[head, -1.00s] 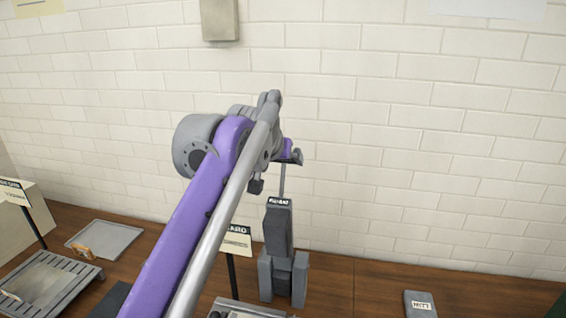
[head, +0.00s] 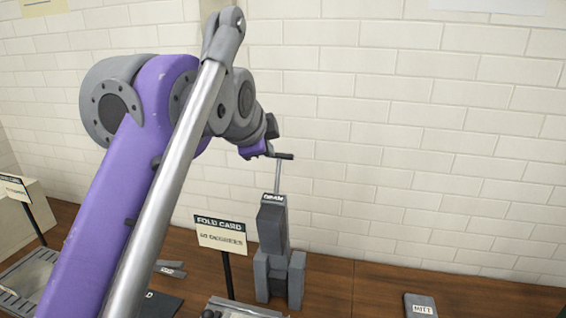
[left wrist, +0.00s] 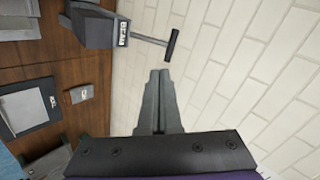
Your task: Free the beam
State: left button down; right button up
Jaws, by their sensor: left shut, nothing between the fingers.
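The beam (head: 273,222) is a grey upright block labelled BEAM, standing between lower grey blocks (head: 297,280) against the wall side of the bench. A thin rod with a dark crossbar handle (head: 283,156) rises from its top. The handle also shows in the left wrist view (left wrist: 172,45), with the beam's labelled end (left wrist: 92,25) at the upper left. My left gripper (left wrist: 160,74) is shut and empty, its fingertips close to the handle with a gap in the picture. In the head view, my arm's wrist partly hides the gripper beside the handle. My right gripper is not in view.
A sign reading FOLD CARD (head: 222,236) stands on a post left of the beam. A grey block labelled MITT (head: 420,305) lies at the right. A slatted tray (head: 22,285) is at the far left. The bench between beam and MITT block is clear.

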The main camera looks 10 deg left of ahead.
pick_arm(q)
jog(key=s+m, duration=0.2)
jog(key=m, duration=0.2)
jog(key=b, duration=0.1)
send_near(280, 156)
notch_tip(280, 156, down, 4)
jog(key=w, duration=0.3)
jog(key=w+d, duration=0.1)
jog(key=w, duration=0.1)
jog(key=shift+f, duration=0.4)
jog(key=shift+s, duration=0.1)
